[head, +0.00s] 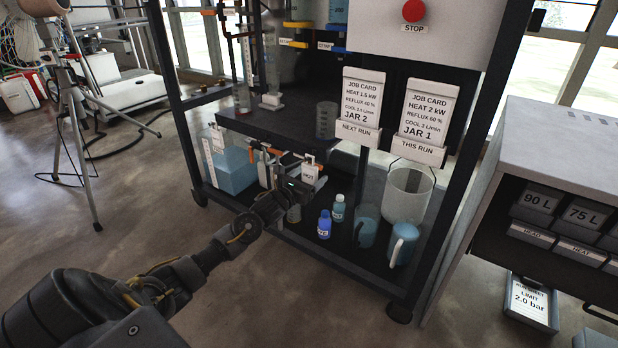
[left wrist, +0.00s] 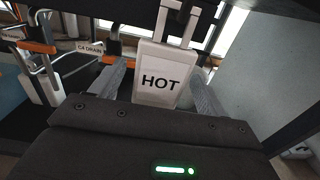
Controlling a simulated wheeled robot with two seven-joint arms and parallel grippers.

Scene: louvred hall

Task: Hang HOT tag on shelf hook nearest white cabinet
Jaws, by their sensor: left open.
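The white HOT tag (head: 309,173) hangs upright below the dark shelf (head: 290,128) of the rack in the head view. In the left wrist view the HOT tag (left wrist: 160,78) faces me, with a pale double strap or clip at its top. My left gripper (head: 303,181) is open at the tag; in the left wrist view its two fingers (left wrist: 160,88) stand on either side of it, with gaps visible. What the tag hangs from is not clear. A pale-topped cabinet (head: 570,140) stands right of the rack. My right gripper is out of view.
Orange clips (left wrist: 38,47) and a CA DRAIN label (left wrist: 90,47) are left of the tag. Two job cards (head: 425,118) hang at the rack's front right. Bottles (head: 324,224), mugs (head: 403,243) and a blue-filled tank (head: 232,170) stand on the lower shelf.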

